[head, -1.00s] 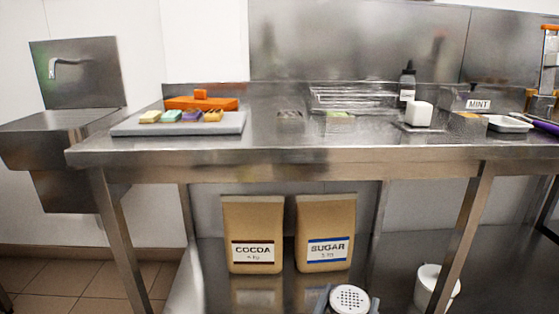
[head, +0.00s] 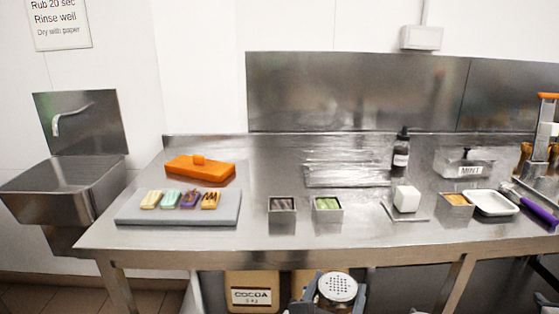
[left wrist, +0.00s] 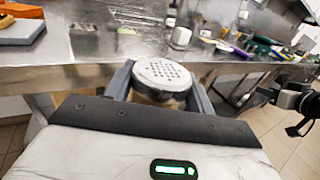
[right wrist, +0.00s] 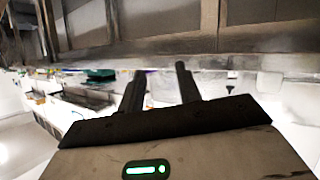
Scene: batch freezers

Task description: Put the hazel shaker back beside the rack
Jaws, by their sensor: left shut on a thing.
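The shaker (head: 338,288), with a white perforated round lid, is in my left gripper (head: 336,297) at the bottom of the head view, in front of the counter's front edge. In the left wrist view the shaker (left wrist: 163,75) stands upright between the two grey fingers, which are shut on it; its lower body is mostly hidden. A low, shiny slatted piece that looks like the rack (head: 345,176) lies at the back middle of the steel counter (head: 265,235). My right gripper (right wrist: 158,85) shows in the right wrist view with its fingers apart and nothing between them.
On the counter are a grey slab (head: 135,212) with coloured bars, an orange block (head: 200,170), two small tins (head: 282,212) (head: 328,211), a dark bottle (head: 401,150), a white cube (head: 406,199), a MINT bin (head: 464,164) and a white tray (head: 494,203). A COCOA bag (head: 251,294) is below.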

